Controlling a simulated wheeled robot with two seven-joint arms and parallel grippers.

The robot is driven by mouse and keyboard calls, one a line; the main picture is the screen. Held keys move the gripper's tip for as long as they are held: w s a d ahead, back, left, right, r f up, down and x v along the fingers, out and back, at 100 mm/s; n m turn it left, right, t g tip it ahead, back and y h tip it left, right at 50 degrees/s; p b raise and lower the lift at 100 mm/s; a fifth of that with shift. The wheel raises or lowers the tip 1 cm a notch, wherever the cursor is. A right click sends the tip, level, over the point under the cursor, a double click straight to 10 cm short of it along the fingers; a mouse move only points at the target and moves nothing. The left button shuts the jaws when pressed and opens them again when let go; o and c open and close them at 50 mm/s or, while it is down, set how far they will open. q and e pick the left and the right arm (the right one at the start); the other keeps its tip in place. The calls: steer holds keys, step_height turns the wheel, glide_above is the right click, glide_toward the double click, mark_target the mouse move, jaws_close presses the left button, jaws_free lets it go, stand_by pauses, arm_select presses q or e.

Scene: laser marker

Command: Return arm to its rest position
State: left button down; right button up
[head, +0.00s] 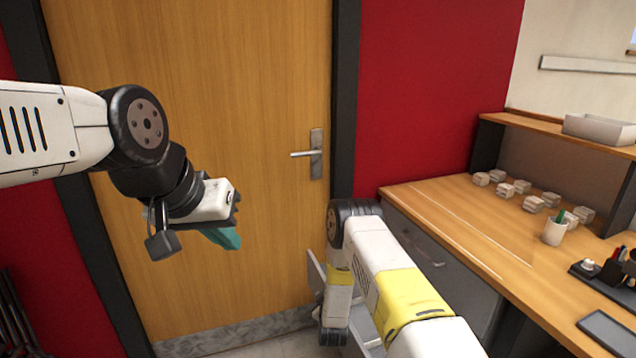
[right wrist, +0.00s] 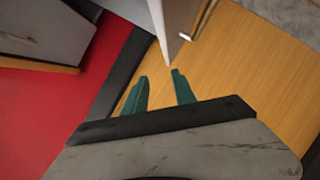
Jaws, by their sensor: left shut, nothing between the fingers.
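My left gripper (head: 222,238) hangs in front of the wooden door on the left of the head view. Its teal fingers are together, with nothing held. My right arm (head: 385,280), white with yellow bands, reaches forward and bends downward between the door and the desk; its gripper is hidden in the head view. In the right wrist view my right gripper (right wrist: 160,88) shows two teal fingers apart, with nothing between them. The door surface shows behind them.
The wooden door (head: 250,80) is shut, with a metal handle (head: 316,154). A wooden desk (head: 450,215) stands on the right, close to my right arm. It carries several small white blocks, a white cup (head: 554,231) and a dark tablet (head: 606,332). Red walls flank the door.

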steer(key=w+d+r+m+g+y, duration=0.1)
steer(key=d+r+m+g, duration=0.1)
steer(key=r, duration=1.3)
steer(key=w+d+r+m+g, duration=0.1)
steer(key=r+m, duration=0.1)
steer(key=r, duration=1.2)
steer(key=s+d+r+m+g+y, duration=0.1)
steer(key=s+d+r+m+g, duration=0.15)
steer(key=s+r, duration=0.75)
steer(key=s+d+r+m+g, duration=0.1)
steer(key=s+d+r, duration=0.2)
steer(key=s+r, duration=0.75)
steer(key=s+d+m+g, duration=0.1)
steer(key=s+d, duration=0.1)
steer(key=s, duration=1.7)
steer(key=shift+s+d+f, duration=0.15)
steer(key=shift+s+f, duration=0.15)
steer(key=shift+f, duration=0.1)
steer(key=shift+d+g, duration=0.1)
steer(key=shift+g, duration=0.15)
